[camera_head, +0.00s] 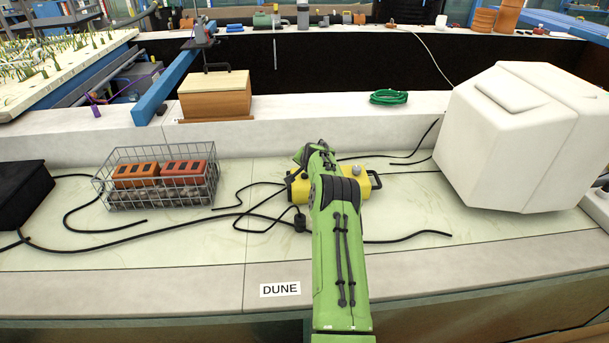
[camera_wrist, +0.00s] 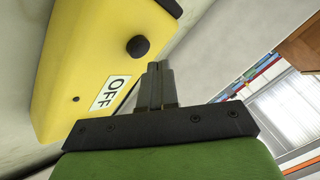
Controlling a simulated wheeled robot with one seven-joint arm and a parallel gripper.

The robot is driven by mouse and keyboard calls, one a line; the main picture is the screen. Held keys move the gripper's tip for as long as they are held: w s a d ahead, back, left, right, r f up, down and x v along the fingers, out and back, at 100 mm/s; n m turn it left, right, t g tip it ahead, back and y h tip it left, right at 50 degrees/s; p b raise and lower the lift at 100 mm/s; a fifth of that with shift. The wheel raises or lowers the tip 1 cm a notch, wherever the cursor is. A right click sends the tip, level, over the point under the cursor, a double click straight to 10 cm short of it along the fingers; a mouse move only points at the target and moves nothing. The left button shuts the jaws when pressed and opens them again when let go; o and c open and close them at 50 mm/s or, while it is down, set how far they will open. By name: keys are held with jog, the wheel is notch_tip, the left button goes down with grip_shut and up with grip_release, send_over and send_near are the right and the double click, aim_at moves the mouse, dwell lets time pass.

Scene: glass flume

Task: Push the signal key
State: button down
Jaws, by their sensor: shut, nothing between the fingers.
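A yellow box (camera_head: 372,186) lies on the pale counter, partly hidden behind my green arm in the head view. In the wrist view the yellow box (camera_wrist: 85,60) fills the upper left, with a black round knob (camera_wrist: 138,47) and a white "OFF" label (camera_wrist: 109,92). Nothing is marked as the signal key; the knob may be it. My gripper (camera_wrist: 155,68) is shut and empty. Its fingertips appear just beside the knob and below it in the picture; I cannot tell whether they touch. In the head view my arm hides the fingers.
A wire basket (camera_head: 160,197) with orange bricks stands left, and a large white block (camera_head: 520,135) stands right. Black cables (camera_head: 100,230) run across the counter. A wooden box (camera_head: 214,97) and a green hose coil (camera_head: 388,97) sit on the ledge behind. A "DUNE" label (camera_head: 280,289) is in front.

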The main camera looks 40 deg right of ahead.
jog(key=shift+f+b, duration=0.4)
jog(key=shift+f, duration=0.05)
jog(key=shift+f+b, duration=0.5)
dwell(0.4)
jog(key=shift+r+p, duration=0.45)
jog(key=shift+r, duration=0.55)
notch_tip(320, 180, up, 6)
jog(key=p, duration=0.3)
